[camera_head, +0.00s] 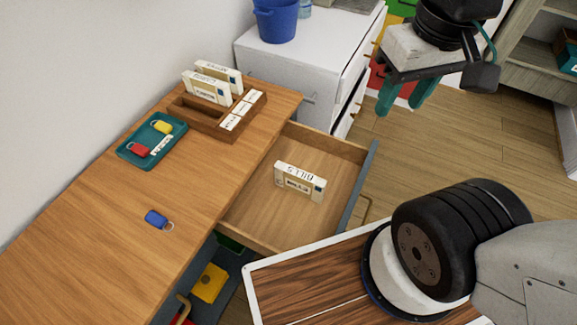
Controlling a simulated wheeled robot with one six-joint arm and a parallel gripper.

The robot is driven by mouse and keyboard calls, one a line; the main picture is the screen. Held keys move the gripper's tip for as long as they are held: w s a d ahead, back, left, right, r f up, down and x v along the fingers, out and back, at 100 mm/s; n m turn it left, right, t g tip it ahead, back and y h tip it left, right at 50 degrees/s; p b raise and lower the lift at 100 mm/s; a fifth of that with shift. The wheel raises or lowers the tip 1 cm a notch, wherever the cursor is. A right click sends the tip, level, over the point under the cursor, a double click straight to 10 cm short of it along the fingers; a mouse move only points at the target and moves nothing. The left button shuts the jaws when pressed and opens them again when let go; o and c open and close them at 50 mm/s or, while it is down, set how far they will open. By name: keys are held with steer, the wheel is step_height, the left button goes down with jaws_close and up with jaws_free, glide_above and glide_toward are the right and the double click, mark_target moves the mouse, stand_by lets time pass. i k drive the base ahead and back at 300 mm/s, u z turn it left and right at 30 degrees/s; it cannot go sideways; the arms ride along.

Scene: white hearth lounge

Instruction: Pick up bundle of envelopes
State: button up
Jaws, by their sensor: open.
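A white bundle of envelopes (300,181) with a tan band and a label reading "BILLS" stands on edge inside the open drawer (258,210). Two similar labelled bundles (207,88) stand in the wooden sorter (213,122) on the desk. My gripper (406,95) is at the upper right, with its green fingers apart and nothing between them. It is above and to the right of the drawer, well away from the bundle in it.
A teal tray (126,152) with red and yellow key tags sits on the wooden desk (90,225). A blue key tag (157,219) lies near it. A white cabinet (290,62) bears a blue bucket (276,20). The drawer floor around the bundle is clear.

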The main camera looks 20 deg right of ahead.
mark_target(310, 186)
steer(key=k, duration=1)
steer(key=z, duration=1.3)
steer(key=i, duration=1.2)
steer(key=u, duration=1.65)
